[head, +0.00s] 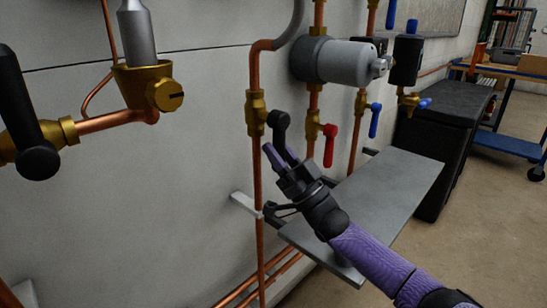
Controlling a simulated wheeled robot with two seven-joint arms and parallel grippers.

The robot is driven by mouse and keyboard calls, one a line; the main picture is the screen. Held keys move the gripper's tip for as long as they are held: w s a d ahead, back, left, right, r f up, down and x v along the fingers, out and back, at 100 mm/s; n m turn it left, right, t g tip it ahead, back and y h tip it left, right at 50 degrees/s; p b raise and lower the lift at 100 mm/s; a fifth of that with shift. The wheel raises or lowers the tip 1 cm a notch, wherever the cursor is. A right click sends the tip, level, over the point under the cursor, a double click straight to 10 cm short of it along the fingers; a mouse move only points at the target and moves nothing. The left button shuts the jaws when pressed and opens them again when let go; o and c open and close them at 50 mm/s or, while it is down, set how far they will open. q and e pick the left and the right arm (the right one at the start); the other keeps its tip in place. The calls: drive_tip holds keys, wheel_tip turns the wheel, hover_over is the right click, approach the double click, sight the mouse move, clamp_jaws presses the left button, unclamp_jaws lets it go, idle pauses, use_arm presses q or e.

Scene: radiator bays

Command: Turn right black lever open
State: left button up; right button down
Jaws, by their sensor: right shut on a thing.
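The right black lever (279,122) is on a brass valve (257,112) in a vertical copper pipe, in the middle of the head view. It hangs down from its round hub. My right gripper (279,152) reaches up from the lower right, and its fingers are shut on the lower part of this lever, partly hiding it. My left gripper is not in view.
A red lever (329,143) and a blue lever (375,118) sit on pipes just right of the gripper. A grey cylinder (338,62) is above. A grey shelf (395,190) lies behind my right arm. A black cabinet (447,135) and blue cart (505,140) stand at right.

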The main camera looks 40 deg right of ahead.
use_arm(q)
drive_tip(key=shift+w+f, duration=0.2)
use_arm(e)
drive_tip(key=shift+n+y, duration=0.4)
drive_tip(key=shift+n, duration=0.1)
drive_tip(key=shift+d, duration=0.1)
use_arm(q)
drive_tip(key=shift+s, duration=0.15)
use_arm(e)
drive_tip(key=c, duration=0.7)
unclamp_jaws()
drive_tip(key=shift+o, duration=1.4)
use_arm(q)
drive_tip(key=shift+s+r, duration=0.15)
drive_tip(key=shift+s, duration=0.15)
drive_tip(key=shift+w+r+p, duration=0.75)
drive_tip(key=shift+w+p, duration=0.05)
drive_tip(key=shift+p, duration=0.15)
use_arm(e)
drive_tip(key=v, duration=1)
